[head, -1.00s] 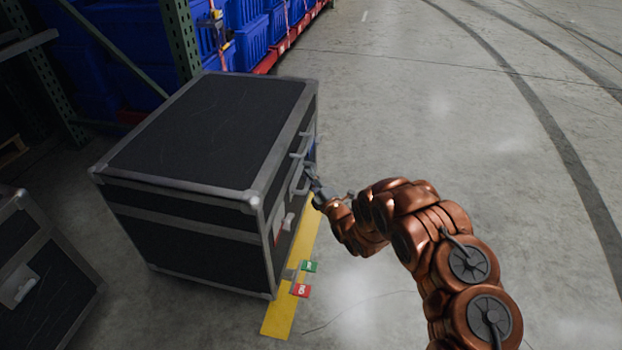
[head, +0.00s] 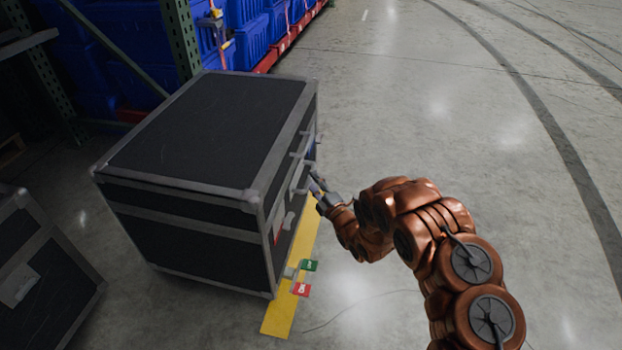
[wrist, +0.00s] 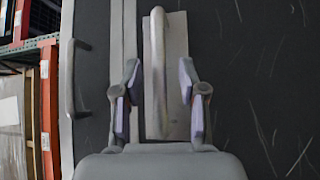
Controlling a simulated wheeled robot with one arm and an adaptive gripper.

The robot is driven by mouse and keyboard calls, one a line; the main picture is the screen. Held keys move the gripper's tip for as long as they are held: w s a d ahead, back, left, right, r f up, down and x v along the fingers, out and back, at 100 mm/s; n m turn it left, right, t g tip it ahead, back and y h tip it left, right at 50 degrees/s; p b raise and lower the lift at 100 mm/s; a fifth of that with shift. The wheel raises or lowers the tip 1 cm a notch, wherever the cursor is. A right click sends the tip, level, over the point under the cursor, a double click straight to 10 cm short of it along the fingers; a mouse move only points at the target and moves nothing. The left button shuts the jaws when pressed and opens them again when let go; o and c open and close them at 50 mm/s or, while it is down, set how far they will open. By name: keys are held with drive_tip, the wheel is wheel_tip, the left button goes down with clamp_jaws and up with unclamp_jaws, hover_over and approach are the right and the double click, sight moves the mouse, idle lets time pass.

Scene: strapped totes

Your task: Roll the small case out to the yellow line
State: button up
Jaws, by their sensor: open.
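A black case with grey metal edges (head: 205,130) stands upright on the floor in the head view. Its handled side faces right, and its lower edge on that side is beside the yellow line (head: 280,317). Whether it overlaps the line cannot be told. My gripper (head: 318,186) is open at that side, close to a grey handle. In the wrist view the handle (wrist: 158,40) stands between the two spread fingers of my gripper (wrist: 159,85), with a gap on each side. The far part of the line is hidden by the case and my arm.
A second black case (head: 45,275) stands at the lower left. Shelving with blue totes (head: 250,40) stands behind the case. The floor to the right (head: 430,110) is clear.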

drive_tip(key=v, duration=0.9)
drive_tip(key=shift+s, duration=0.15)
drive_tip(key=shift+d+r, duration=0.1)
